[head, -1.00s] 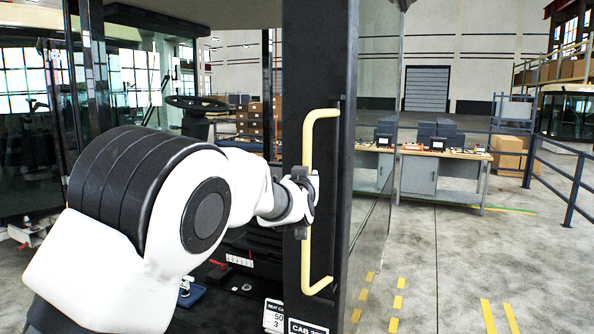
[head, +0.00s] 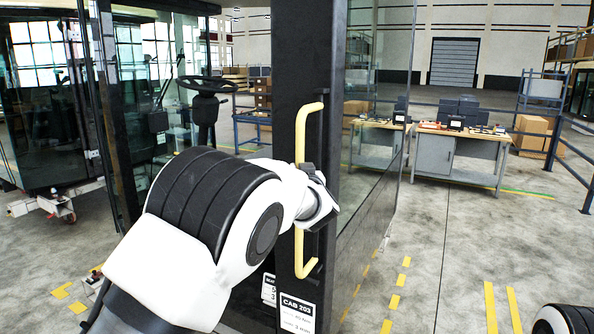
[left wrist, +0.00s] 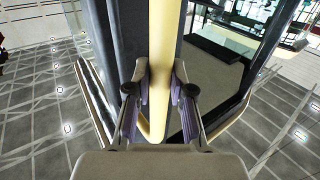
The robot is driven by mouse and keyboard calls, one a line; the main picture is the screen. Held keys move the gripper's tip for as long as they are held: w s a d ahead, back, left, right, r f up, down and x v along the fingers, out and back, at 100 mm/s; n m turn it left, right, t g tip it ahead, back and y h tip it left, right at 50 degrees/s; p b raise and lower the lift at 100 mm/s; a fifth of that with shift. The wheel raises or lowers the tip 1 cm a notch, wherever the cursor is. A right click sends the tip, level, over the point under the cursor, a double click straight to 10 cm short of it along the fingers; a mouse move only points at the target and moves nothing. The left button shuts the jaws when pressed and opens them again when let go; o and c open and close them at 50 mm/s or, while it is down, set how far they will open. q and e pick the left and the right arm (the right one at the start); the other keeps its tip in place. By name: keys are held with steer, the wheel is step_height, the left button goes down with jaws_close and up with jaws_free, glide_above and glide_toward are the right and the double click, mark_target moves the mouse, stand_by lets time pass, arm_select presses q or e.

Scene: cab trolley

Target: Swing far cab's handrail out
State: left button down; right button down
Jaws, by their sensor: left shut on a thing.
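The yellow handrail (head: 301,135) stands upright on the dark post (head: 290,60) of the cab marked CAB 203 (head: 297,312). My left gripper (head: 318,188) is at the middle of the handrail, and my arm hides part of the rail there. In the left wrist view my left gripper (left wrist: 158,88) has its fingers on both sides of the handrail (left wrist: 153,125) and is shut on it. The rail's upper and lower ends turn toward the post's right side. My right gripper is not in view.
A glass panel (head: 375,130) runs back from the post. Another glazed cab (head: 45,100) stands at the left. Workbenches (head: 455,150) with boxes stand behind at the right. The floor at the right is mostly clear, with yellow markings.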

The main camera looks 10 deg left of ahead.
arm_select(q)
steer(key=shift+d+r, duration=0.2)
steer(key=shift+r, duration=0.1)
steer(key=c, duration=1.1)
jaws_free()
steer(key=shift+w+d, duration=0.1)
steer(key=shift+o, duration=0.4)
steer(key=shift+w+d+f, duration=0.15)
steer(key=shift+d+f, duration=0.1)
steer(key=shift+d, duration=0.25)
steer(key=shift+a, duration=0.3)
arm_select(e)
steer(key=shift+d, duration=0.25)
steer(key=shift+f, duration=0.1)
arm_select(q)
step_height(320, 180, up, 10)
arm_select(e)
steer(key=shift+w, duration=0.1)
arm_select(q)
steer(key=shift+f, duration=0.1)
